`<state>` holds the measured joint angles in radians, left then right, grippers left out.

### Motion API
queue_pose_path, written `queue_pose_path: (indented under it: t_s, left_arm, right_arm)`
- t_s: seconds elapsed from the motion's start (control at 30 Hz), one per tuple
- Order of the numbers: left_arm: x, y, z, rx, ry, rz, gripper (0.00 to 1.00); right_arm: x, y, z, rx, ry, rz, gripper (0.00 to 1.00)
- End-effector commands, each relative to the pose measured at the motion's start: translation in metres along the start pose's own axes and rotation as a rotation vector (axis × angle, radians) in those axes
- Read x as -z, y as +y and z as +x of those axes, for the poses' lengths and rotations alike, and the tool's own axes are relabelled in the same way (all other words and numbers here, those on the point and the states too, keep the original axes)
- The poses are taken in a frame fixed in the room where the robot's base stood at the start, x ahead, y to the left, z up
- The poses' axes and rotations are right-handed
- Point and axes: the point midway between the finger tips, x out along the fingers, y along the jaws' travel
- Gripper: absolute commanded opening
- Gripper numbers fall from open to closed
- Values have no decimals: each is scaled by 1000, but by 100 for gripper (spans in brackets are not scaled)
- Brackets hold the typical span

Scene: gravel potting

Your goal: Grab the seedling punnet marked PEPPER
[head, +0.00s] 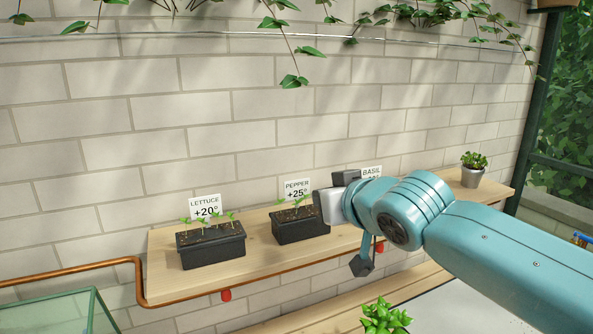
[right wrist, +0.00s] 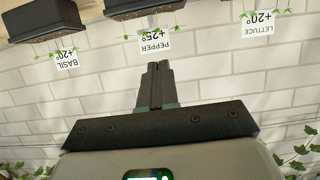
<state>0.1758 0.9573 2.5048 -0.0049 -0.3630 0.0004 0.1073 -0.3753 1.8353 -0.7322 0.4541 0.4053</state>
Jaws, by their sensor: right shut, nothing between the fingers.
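The PEPPER punnet (head: 300,230) is a black tray of small seedlings in the middle of a wooden shelf, with a white card marked PEPPER +25° (head: 297,190) behind it. It also shows at the top of the upside-down right wrist view (right wrist: 143,8). My right gripper (right wrist: 157,66) is shut and empty, its fingers pointing towards the PEPPER punnet with a gap between them. In the head view its wrist is just right of that punnet, and the fingertips cannot be made out there. My left gripper is not in view.
The LETTUCE punnet (head: 211,246) stands left of PEPPER. The BASIL punnet (right wrist: 45,18) is on the other side, mostly hidden by my arm in the head view. A potted plant (head: 473,170) stands at the shelf's right end. A copper pipe (head: 80,268) runs along the shelf front.

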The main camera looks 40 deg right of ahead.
Motion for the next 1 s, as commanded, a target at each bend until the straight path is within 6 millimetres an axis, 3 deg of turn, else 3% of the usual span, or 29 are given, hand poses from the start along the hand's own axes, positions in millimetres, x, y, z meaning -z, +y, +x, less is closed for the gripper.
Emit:
queue_pose_path:
  t_s: [0.03,0.17,0.7,0.83,1.0]
  left_arm:
    - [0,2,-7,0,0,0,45]
    - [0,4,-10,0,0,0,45]
    - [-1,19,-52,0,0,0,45]
    - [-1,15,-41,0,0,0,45]
    - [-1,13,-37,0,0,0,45]
  right_arm:
    - [7,-9,0,21,0,-6,0]
    - [12,-11,12,26,0,-7,0]
    - [50,-13,112,25,0,-7,0]
    - [31,-13,118,26,2,-6,0]
    - [30,-13,118,26,4,-6,0]
